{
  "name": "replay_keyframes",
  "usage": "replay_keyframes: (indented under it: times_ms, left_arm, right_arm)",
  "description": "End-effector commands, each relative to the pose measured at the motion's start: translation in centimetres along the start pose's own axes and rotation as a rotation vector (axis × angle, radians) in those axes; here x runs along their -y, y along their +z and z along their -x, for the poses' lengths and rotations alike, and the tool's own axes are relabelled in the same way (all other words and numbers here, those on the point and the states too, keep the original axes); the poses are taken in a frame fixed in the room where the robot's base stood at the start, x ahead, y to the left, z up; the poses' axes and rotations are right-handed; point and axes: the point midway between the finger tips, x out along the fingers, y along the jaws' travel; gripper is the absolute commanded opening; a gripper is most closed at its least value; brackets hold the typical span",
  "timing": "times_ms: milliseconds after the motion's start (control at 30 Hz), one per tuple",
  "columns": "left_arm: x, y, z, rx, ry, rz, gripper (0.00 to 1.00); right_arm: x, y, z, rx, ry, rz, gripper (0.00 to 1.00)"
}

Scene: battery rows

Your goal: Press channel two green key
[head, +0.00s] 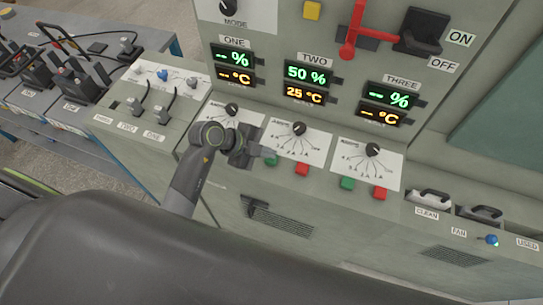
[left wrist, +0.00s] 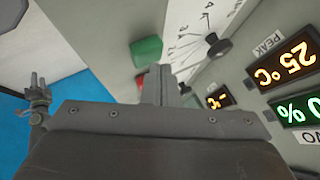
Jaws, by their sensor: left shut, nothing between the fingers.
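The channel two green key (head: 271,161) is on the front ledge of the grey cabinet, below the TWO display (head: 305,83) and its dial (head: 298,129). It is partly covered by my gripper in the head view. The green key (left wrist: 147,52) shows clearly in the left wrist view, just beyond the fingertips. The channel two red key (head: 302,169) is to its right. My left gripper (head: 268,153) is shut and empty, its fingertips right at the green key; I cannot tell whether they touch. The closed fingers (left wrist: 160,78) also show in the left wrist view. My right gripper is not in view.
Channel three's green key (head: 347,183) and red key (head: 380,194) are further right. A red-handled switch (head: 350,45) is above. CLEAN and USED slots with handles (head: 435,195) are at right. A bench with clamps (head: 80,75) is at left.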

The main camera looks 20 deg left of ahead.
Motion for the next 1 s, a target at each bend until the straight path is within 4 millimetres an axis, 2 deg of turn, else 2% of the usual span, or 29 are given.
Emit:
replay_keyframes:
  times_ms: [1000]
  left_arm:
    - [-0.49, 0.45, -0.61, 0.0, 0.001, 0.0, 0.0]
  right_arm:
    - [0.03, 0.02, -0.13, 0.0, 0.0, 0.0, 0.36]
